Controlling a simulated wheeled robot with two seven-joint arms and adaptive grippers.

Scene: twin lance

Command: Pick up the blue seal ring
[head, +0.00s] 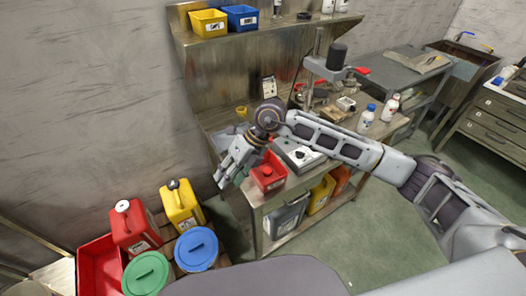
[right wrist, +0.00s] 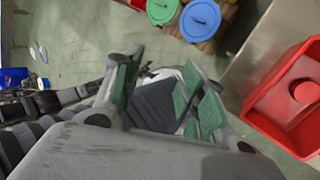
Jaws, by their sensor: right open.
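I cannot make out a blue seal ring in either view. My right gripper (head: 234,166) is open and empty, just off the front left corner of the steel workbench, with its fingers pointing down and left. In the right wrist view its green-padded fingers (right wrist: 162,80) stand apart with nothing gripped between them. A red bin (head: 268,186) sits on the bench corner, just right of the gripper. The bin also shows at the right of the wrist view (right wrist: 262,108), with a round red piece (right wrist: 305,92) inside. My left gripper is not in view.
The workbench (head: 262,207) carries a press (head: 325,68) and bottles (head: 366,118). Yellow (head: 208,24) and blue (head: 241,18) bins stand on its upper shelf. Red (head: 134,228) and yellow (head: 181,207) cans and blue-lidded (head: 196,250) and green-lidded (head: 146,275) drums stand lower left.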

